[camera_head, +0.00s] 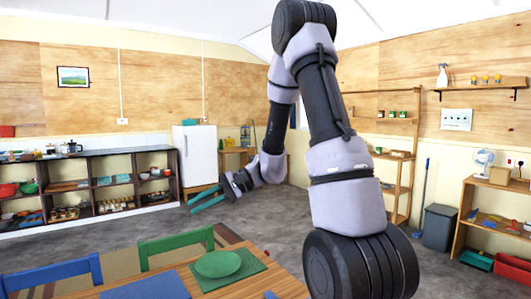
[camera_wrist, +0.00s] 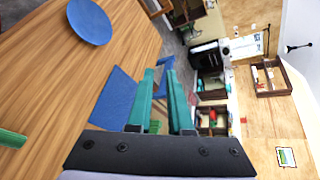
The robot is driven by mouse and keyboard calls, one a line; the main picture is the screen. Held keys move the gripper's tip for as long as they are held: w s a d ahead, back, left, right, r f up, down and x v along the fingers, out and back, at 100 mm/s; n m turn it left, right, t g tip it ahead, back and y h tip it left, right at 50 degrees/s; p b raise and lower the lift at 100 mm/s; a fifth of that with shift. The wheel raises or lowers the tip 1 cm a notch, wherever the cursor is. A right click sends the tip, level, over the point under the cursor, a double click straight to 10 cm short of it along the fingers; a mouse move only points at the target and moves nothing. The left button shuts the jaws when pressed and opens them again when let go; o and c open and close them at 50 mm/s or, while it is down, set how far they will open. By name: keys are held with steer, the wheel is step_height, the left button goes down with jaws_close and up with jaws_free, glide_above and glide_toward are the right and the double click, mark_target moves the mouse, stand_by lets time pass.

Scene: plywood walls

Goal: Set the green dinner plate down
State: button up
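The green dinner plate (camera_head: 217,264) lies flat on a green placemat (camera_head: 247,268) on the wooden table, at the lower middle of the head view. My gripper (camera_head: 207,197) is up and beyond the plate, clear of it. Its two teal fingers stand apart with nothing held between them; the gap also shows in the wrist view (camera_wrist: 160,85). I cannot make out the green plate in the wrist view.
A blue placemat (camera_head: 150,287) lies left of the green one. A green chair (camera_head: 176,245) and a blue chair (camera_head: 52,274) stand at the table's far edge. The wrist view shows a blue plate (camera_wrist: 90,20) on the table (camera_wrist: 60,75). Open floor lies beyond.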

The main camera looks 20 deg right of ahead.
steer(key=s+d+r+n+t+h, duration=0.1)
steer(key=s+d+r+t+h, duration=0.2)
steer(key=s+d+r+h, duration=0.2)
steer(key=s+d+r+n+t+h, duration=0.2)
steer(key=s+d+r+h, duration=0.4)
steer(key=s+r, duration=0.5)
steer(key=shift+s+d+r+t, duration=0.15)
steer(key=shift+s+d+t, duration=0.35)
steer(key=shift+s+d, duration=0.3)
